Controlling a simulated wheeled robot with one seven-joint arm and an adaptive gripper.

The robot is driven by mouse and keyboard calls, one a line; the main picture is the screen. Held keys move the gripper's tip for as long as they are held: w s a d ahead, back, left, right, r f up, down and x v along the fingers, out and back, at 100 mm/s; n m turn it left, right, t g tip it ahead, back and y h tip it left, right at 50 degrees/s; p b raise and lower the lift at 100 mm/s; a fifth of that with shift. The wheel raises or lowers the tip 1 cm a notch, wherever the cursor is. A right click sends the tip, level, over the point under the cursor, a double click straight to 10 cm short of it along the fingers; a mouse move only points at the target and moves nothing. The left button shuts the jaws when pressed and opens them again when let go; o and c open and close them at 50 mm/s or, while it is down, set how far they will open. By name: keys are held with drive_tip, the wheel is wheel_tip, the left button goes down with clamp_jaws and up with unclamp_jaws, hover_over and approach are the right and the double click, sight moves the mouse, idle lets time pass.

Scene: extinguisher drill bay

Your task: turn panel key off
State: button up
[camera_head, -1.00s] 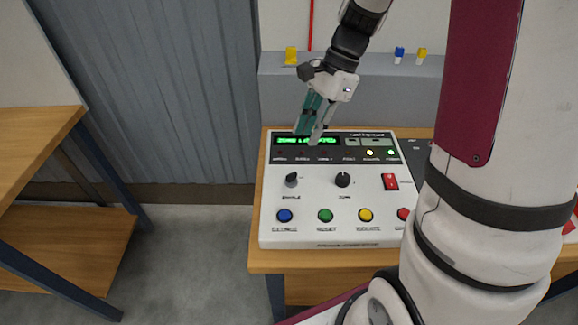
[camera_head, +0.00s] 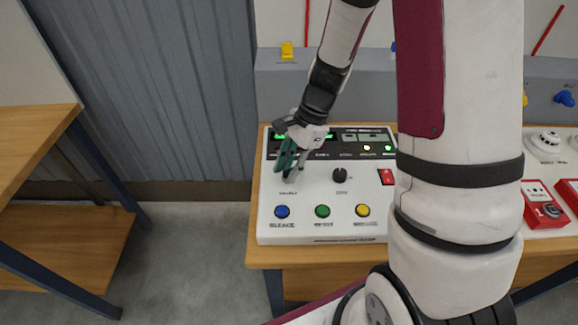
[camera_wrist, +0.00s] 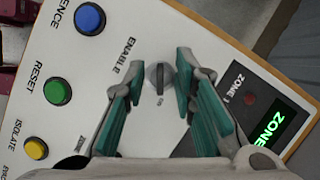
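The white control panel (camera_head: 300,230) stands on a wooden table. Its key switch (camera_wrist: 160,76), a dark knob above the printed word ENABLE, shows in the wrist view between the fingers. My gripper (camera_head: 287,172) is over the left part of the panel and hides most of that switch in the head view. In the wrist view my gripper (camera_wrist: 158,95) is open, with one teal-padded finger on each side of the switch and a gap to both. I cannot tell how close the fingertips are to the panel face.
Blue (camera_head: 282,212), green (camera_head: 322,211) and yellow (camera_head: 362,210) buttons line the front. Red call points (camera_head: 543,205) stand at right. My arm covers the panel's right end.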

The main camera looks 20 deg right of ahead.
drive_tip(key=shift+c, duration=0.2)
clamp_jaws()
drive_tip(key=n+g, duration=0.1)
drive_tip(key=n, duration=0.2)
drive_tip(key=n+g, duration=0.1)
drive_tip(key=n, duration=0.1)
drive_tip(key=shift+w+n+h, duration=0.1)
drive_tip(key=shift+n+h, duration=0.3)
drive_tip(key=n+h, duration=0.1)
drive_tip(key=n, duration=0.2)
drive_tip(key=n+g, duration=0.1)
drive_tip(key=n, duration=0.1)
drive_tip(key=shift+n+h, duration=0.4)
drive_tip(key=shift+g, duration=0.3)
drive_tip(key=shift+o, duration=0.2)
unclamp_jaws()
